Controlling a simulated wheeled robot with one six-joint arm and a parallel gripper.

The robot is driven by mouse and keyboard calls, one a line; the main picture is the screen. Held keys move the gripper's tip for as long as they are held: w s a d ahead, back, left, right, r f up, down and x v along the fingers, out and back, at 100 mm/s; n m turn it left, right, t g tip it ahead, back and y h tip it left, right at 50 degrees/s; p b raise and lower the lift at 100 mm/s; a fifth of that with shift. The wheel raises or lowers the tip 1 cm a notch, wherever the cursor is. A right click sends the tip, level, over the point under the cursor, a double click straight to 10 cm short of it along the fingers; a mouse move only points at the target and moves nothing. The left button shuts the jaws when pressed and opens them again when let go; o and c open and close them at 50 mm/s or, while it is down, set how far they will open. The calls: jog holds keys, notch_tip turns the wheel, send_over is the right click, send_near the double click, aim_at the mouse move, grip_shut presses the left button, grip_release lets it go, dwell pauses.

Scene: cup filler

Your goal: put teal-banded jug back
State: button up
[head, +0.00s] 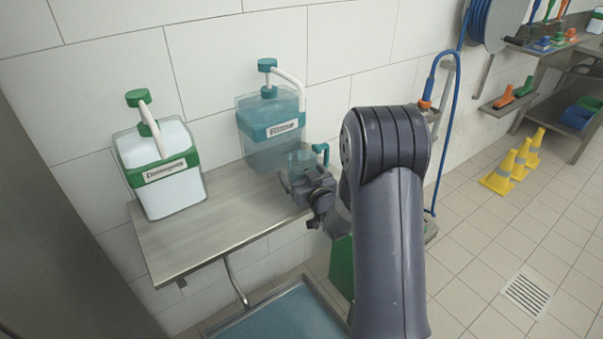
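A small clear jug with a teal handle (321,150) is at the shelf's right end, in front of the large teal-banded dispenser (265,155). My gripper (304,180) is at the small jug's lower part, with fingers seeming to be on either side of it. I cannot tell whether the fingers press on it. The jug's lower part is hidden by the gripper, so I cannot tell if it rests on the shelf. The teal dispenser stands upright, with bluish liquid and a pump on top.
A green-banded dispenser (160,190) with white liquid stands at the left of the steel shelf (215,235). The shelf's front middle is bare. Below are a blue-topped basin (285,318) and a green bin (341,268). Yellow cones (499,174) stand on the floor at right.

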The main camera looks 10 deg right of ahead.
jog(key=shift+r, duration=0.15)
jog(key=v, duration=1.2)
jog(key=shift+b, duration=0.4)
